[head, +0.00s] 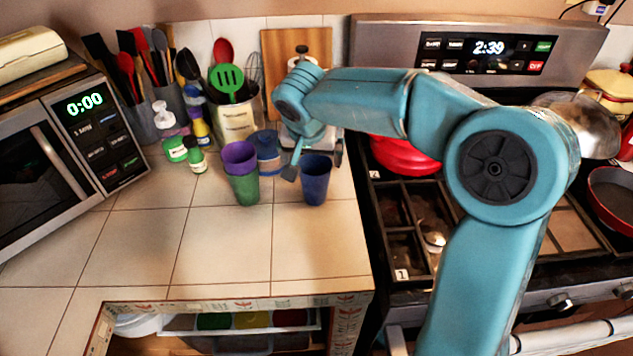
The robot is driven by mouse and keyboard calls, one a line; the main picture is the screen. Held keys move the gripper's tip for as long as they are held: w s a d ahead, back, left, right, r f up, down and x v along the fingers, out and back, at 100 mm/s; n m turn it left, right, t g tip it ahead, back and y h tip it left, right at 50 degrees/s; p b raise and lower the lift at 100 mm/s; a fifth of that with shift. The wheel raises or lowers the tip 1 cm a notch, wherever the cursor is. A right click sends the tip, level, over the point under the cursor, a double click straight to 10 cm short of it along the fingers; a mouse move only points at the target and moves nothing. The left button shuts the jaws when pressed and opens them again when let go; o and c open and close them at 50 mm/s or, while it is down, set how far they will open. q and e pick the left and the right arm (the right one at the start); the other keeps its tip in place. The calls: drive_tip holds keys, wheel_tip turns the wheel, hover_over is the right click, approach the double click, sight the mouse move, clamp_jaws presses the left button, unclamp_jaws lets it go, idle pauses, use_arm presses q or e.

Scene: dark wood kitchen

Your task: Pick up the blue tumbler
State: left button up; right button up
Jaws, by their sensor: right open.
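The dark blue tumbler (316,183) stands upright on the tiled counter near its right edge, beside the stove. My right gripper (314,163) is open and points down at the tumbler. One finger is to the left of the tumbler's rim and the other is at its upper right. I cannot tell whether either finger touches it. A second, lighter blue cup (268,155) stands behind and to the left. My left gripper is not in view.
A purple cup (240,156) sits in a green cup (244,188) left of the tumbler. Small bottles (195,158) and a utensil holder (236,122) stand behind. A microwave (70,160) is at left, the stove (410,205) at right. The front counter is clear.

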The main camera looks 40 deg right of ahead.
sight(315, 169)
drive_tip(key=x, duration=0.6)
drive_tip(key=shift+s+d+f+p, duration=0.1)
drive_tip(key=shift+s+d+p, duration=0.05)
drive_tip(key=shift+p, duration=0.25)
drive_tip(key=shift+f, duration=0.25)
drive_tip(key=shift+c, duration=0.9)
drive_tip(key=c, duration=0.7)
